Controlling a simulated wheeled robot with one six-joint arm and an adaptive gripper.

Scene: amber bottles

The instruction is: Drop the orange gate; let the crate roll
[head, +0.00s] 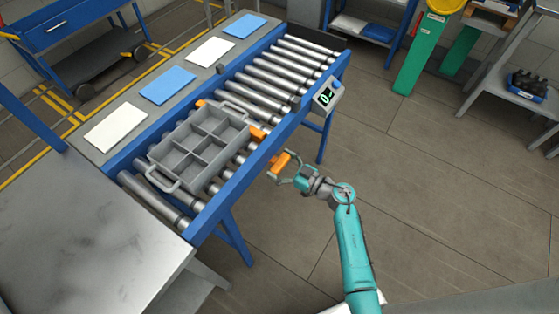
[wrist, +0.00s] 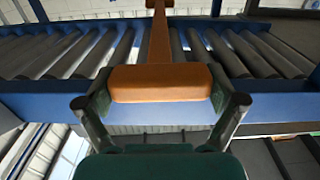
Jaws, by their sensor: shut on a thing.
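The orange gate shows as a bar (wrist: 160,40) lying across the rollers, with an orange handle block (wrist: 161,83) at its near end, outside the blue side rail. In the head view the handle (head: 280,163) sticks out beyond the rail. My gripper (head: 284,172) is shut on this handle; in the wrist view its two fingers (wrist: 164,98) stand at either side of the block. The grey crate (head: 201,143), with several empty compartments and two end handles, sits on the rollers beside the gate, on its lower-left side in the head view.
The roller conveyor (head: 281,72) has bare rollers beyond the gate. A small display box (head: 327,96) is fixed to the near rail. White and blue sheets (head: 168,85) lie on the ledge behind. A grey table (head: 80,235) adjoins the conveyor's lower-left end.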

